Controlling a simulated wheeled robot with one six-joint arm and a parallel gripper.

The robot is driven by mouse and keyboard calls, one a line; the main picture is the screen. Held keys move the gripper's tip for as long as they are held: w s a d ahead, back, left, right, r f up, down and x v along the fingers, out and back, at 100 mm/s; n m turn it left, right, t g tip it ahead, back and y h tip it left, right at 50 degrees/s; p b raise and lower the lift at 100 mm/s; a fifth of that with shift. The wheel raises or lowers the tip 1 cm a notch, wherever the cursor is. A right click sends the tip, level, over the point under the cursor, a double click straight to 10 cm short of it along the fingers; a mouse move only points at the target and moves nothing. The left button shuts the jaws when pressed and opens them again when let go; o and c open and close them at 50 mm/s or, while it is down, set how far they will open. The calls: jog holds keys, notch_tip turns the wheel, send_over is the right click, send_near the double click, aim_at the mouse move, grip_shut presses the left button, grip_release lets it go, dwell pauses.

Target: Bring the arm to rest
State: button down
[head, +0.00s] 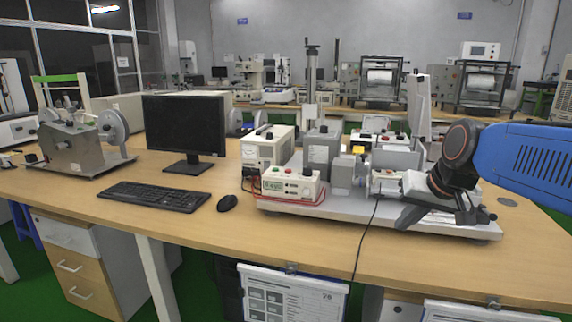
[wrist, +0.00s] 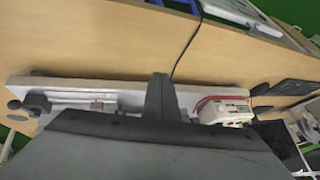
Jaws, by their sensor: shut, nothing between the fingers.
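My gripper (head: 408,217) is at the right of the head view, in front of the test rig on the wooden desk (head: 300,238). Its dark fingers point down and left, low over the front of the rig's pale base plate (head: 330,211). Whether they touch it I cannot tell. In the wrist view the fingers (wrist: 160,84) are together with nothing between them, and the base plate (wrist: 85,88) lies beyond them. My blue arm link comes in from the right edge.
A white control box (head: 291,185) stands left of the gripper, with a black cable hanging over the desk's front edge. A monitor (head: 184,126), keyboard (head: 153,196) and mouse (head: 227,203) are further left. Clipboards (head: 291,293) hang below the edge. The front desk strip is mostly clear.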

jog(key=s+f+n, duration=0.1)
jog(key=s+f, duration=0.5)
jog(key=s, duration=0.3)
jog(key=s+d+f+n+g+h, duration=0.1)
jog(key=s+f, duration=0.6)
jog(key=s, duration=0.3)
jog(key=shift+d+h, duration=0.2)
jog(key=shift+h, duration=0.1)
